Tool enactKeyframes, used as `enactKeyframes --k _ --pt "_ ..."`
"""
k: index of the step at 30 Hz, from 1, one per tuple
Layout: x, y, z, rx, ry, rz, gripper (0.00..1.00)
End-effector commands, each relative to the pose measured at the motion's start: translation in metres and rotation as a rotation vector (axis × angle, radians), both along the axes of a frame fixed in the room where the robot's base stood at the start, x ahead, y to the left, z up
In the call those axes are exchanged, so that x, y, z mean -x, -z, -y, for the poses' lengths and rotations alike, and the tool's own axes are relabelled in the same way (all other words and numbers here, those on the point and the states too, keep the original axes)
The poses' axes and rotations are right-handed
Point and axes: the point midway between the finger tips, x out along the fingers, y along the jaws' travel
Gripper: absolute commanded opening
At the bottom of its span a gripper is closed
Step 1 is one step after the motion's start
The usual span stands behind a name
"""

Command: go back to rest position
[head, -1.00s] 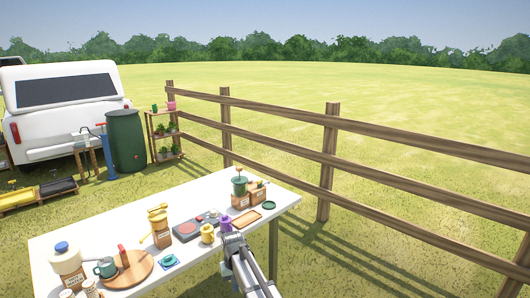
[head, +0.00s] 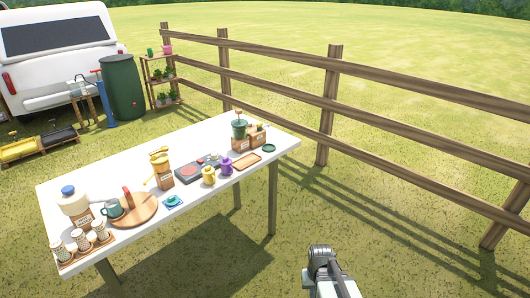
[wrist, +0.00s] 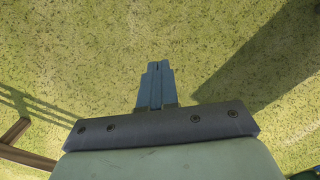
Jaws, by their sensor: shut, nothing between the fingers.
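My gripper (wrist: 158,72) shows in the wrist view with its two fingers together, shut and empty, over bare grass. In the head view my arm (head: 328,272) is at the bottom, right of the table and apart from it; the fingertips cannot be made out there. The white table (head: 105,175) stands to the left with its objects on it, and nothing on it touches my arm.
A wooden fence (head: 328,100) runs behind. Open grass (head: 420,240) lies to the right.

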Motion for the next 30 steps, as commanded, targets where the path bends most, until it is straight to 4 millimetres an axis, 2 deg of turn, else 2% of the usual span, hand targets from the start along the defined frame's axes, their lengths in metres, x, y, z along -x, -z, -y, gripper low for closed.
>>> enactKeyframes --k 5,11,21,30 --pt "0.027 0.029 0.0 0.0 0.0 -0.065 0.0" --pt "0.07 0.068 0.0 0.0 0.001 -0.158 0.0" --pt "0.157 0.127 0.0 0.0 0.002 -0.328 0.0" --pt "0.235 0.164 0.0 0.0 0.003 -0.47 0.0"
